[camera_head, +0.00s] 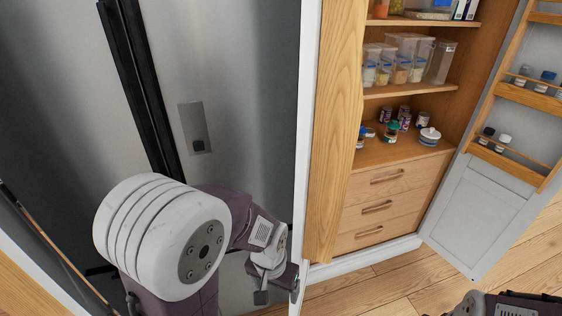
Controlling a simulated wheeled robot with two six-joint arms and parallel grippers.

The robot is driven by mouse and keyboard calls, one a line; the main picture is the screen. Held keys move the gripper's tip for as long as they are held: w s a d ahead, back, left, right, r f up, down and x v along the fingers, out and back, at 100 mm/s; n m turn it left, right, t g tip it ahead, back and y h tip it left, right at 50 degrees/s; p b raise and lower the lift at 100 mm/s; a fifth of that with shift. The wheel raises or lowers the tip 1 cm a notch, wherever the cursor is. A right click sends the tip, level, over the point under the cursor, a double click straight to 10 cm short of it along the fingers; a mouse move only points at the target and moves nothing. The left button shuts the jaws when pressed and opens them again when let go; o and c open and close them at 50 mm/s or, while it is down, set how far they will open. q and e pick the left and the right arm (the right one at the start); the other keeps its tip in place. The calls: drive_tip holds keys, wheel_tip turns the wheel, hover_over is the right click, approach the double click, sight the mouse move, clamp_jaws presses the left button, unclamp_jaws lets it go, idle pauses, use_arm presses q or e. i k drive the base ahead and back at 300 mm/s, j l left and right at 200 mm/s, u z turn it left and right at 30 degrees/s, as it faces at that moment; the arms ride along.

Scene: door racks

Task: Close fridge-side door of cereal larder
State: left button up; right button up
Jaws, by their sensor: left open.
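The cereal larder (378,188) stands open right of the steel fridge (235,70). Its fridge-side door (310,110) stands open toward me, seen nearly edge-on: a white edge with the wooden side of its rack (338,120) beside it. My left gripper (280,288) is open and empty, low on the fridge side of this door. One finger is close to the door's white edge; I cannot tell whether it touches. My right gripper is out of view; only part of my right arm shows at the bottom right.
The larder's other door (475,215) stands open at the right, with small jars on its racks. Shelves hold containers (410,62) and jars; drawers (380,205) below are shut. Bare wooden floor (400,285) lies in front.

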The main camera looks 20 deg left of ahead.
sight(330, 101)
drive_tip(key=i+j, duration=0.15)
drive_tip(key=j, duration=0.25)
drive_tip(key=i+j, duration=0.15)
drive_tip(key=j, duration=0.3)
drive_tip(key=i+j+z, duration=0.1)
drive_tip(key=j, duration=0.3)
drive_tip(key=k+l+u, duration=0.3)
drive_tip(key=k, duration=0.35)
drive_tip(key=i+l, duration=0.1)
drive_tip(key=i, duration=0.45)
